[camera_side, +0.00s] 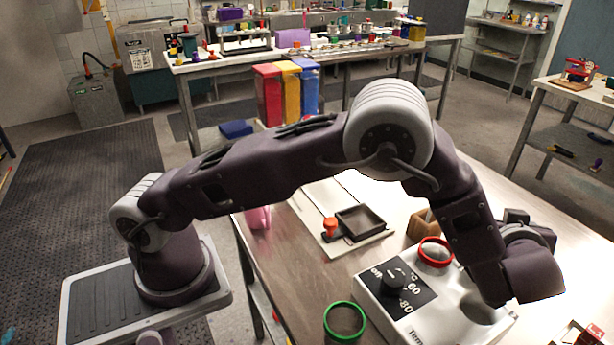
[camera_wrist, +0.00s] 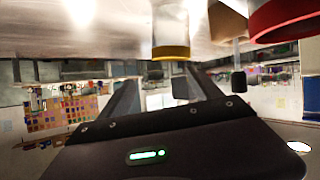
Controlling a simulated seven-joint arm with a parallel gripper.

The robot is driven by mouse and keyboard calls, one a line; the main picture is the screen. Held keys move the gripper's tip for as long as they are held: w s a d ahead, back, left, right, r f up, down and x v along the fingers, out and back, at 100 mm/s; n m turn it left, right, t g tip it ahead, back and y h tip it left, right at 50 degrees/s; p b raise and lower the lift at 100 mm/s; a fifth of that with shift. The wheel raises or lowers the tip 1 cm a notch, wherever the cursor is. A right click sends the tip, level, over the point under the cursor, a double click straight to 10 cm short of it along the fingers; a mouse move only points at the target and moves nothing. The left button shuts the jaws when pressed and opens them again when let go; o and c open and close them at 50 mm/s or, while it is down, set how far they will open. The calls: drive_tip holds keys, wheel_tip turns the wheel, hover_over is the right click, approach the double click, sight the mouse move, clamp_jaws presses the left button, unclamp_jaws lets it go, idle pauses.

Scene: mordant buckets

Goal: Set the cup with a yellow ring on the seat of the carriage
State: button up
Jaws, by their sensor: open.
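The cup with a yellow ring (camera_wrist: 171,50) shows at the top middle of the wrist view, where the scene looks upside down. It is a pale cup with the ring at its rim. My gripper (camera_wrist: 160,85) is open, its dark fingers spread and empty, with the cup beyond them and apart from them. In the side view my arm's end is at the right, its fingers are hidden, and I cannot make out the yellow-ringed cup. No carriage is plain to me; a black square tray (camera_side: 361,222) beside an orange knob (camera_side: 330,226) sits on a white board, and may be part of it.
A red-ringed cup (camera_side: 436,250) stands at the white machine (camera_side: 410,325); a red ring (camera_wrist: 284,22) also shows in the wrist view. A green-ringed cup (camera_side: 345,320) is at the front. A brown block (camera_side: 419,226) stands behind the machine. Bare table lies left of it.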

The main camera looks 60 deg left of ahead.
wheel_tip(320, 180, up, 20)
drive_tip(key=s+m+t+h, duration=0.15)
drive_tip(key=m+h, duration=0.25)
drive_tip(key=h, duration=0.5)
drive_tip(key=s+a+r+m+g+h, duration=0.1)
drive_tip(key=s+a+m, duration=0.1)
drive_tip(key=s, duration=1)
drive_tip(key=s+a+m+g, duration=0.2)
drive_tip(key=s+a, duration=0.3)
drive_tip(key=s, duration=0.6)
drive_tip(key=shift+s+r+m+h, duration=0.3)
drive_tip(key=shift+s+r+h, duration=0.05)
drive_tip(key=shift+h, duration=0.05)
drive_tip(key=shift+o, duration=0.5)
drive_tip(key=s+a+f+g+y, duration=0.1)
drive_tip(key=s+a+f, duration=0.3)
drive_tip(key=s, duration=0.3)
drive_tip(key=s+a+f+g+y, duration=0.2)
drive_tip(key=s+a+f, duration=0.2)
drive_tip(key=s, duration=0.3)
drive_tip(key=shift+s, duration=0.3)
drive_tip(key=shift+r+g, duration=0.1)
drive_tip(key=shift+g, duration=0.15)
